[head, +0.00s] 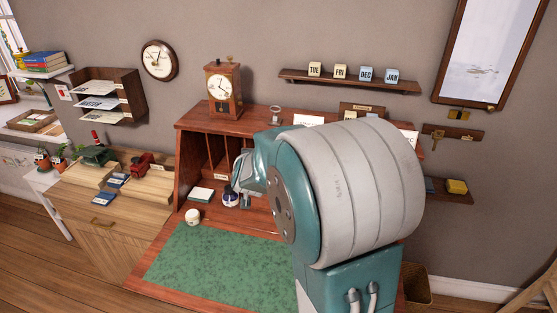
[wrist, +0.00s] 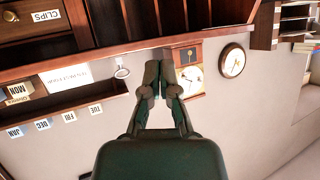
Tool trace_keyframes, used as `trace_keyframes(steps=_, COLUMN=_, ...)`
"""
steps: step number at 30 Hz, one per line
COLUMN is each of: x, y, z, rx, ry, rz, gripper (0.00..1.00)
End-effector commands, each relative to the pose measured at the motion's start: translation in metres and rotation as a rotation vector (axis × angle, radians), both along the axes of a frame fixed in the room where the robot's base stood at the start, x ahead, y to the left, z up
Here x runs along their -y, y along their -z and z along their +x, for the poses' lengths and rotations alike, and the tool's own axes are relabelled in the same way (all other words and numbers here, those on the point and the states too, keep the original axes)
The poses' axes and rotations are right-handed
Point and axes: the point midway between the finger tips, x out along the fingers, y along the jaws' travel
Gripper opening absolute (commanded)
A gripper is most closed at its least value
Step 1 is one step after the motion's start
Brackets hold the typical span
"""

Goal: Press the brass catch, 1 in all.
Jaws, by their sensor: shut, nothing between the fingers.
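I cannot make out for sure which part is the brass catch. A small brass fitting (head: 459,115) sits on the wall under the mirror at the right of the head view, apart from my gripper. My gripper (wrist: 162,78) is shut and empty in the wrist view, which looks upside down. Its tips appear in front of the hutch's edge, beside the mantel clock (wrist: 188,78). In the head view my gripper (head: 246,198) is small and partly hidden by my arm, in front of the wooden desk hutch (head: 188,165). My arm also covers the hutch's right part.
A glass-like stand (head: 275,115) is on the hutch top. A wall shelf (head: 350,82) holds several date blocks. A key rack (head: 453,133) hangs at right.

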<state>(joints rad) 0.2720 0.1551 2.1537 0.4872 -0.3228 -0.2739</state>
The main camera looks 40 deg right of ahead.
Motion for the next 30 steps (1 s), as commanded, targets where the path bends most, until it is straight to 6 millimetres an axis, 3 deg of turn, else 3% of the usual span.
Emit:
trace_keyframes(steps=1, x=0.023, y=0.016, z=0.008, rx=0.012, ry=0.061, rz=-0.022, gripper=0.00)
trace_keyframes(steps=6, x=0.088, y=0.053, z=0.016, rx=0.067, ry=0.251, rz=-0.123, gripper=0.00)
trace_keyframes(steps=10, x=0.118, y=0.071, z=0.012, rx=0.083, ry=0.345, rz=-0.184, gripper=0.00)
trace_keyframes(steps=14, x=0.130, y=0.077, z=0.009, rx=0.090, ry=0.385, rz=-0.211, gripper=0.00)
trace_keyframes(steps=23, x=0.131, y=0.077, z=0.010, rx=0.092, ry=0.386, rz=-0.214, gripper=0.00)
trace_keyframes(steps=30, x=0.148, y=0.083, z=0.025, rx=0.091, ry=0.385, rz=-0.214, gripper=0.00)
